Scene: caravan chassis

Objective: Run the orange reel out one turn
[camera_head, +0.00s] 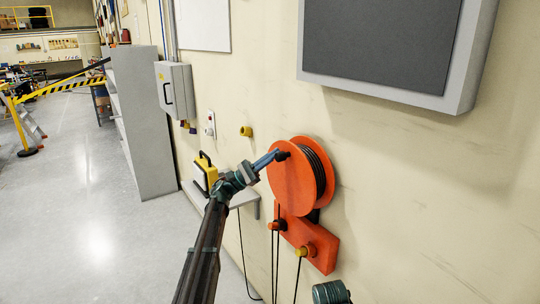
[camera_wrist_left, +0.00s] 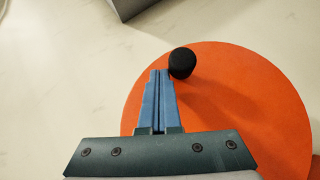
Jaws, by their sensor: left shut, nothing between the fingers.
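The orange reel (camera_head: 290,186) is mounted on the wall on an orange bracket (camera_head: 323,250), with black cable wound behind its front disc. Its orange disc (camera_wrist_left: 240,110) fills much of the left wrist view. A black knob (camera_wrist_left: 181,63) stands out near the disc's rim; it also shows in the head view (camera_head: 284,155). My left gripper (camera_head: 272,157) is shut and empty, in front of the disc. In the left wrist view its blue fingertips (camera_wrist_left: 160,74) are just left of the knob; whether they touch it I cannot tell. My right gripper is not in view.
A yellow-and-black case (camera_head: 205,172) sits on a small wall shelf (camera_head: 243,196) left of the reel. A grey-framed dark panel (camera_head: 385,40) juts out above right. Cables hang below the reel.

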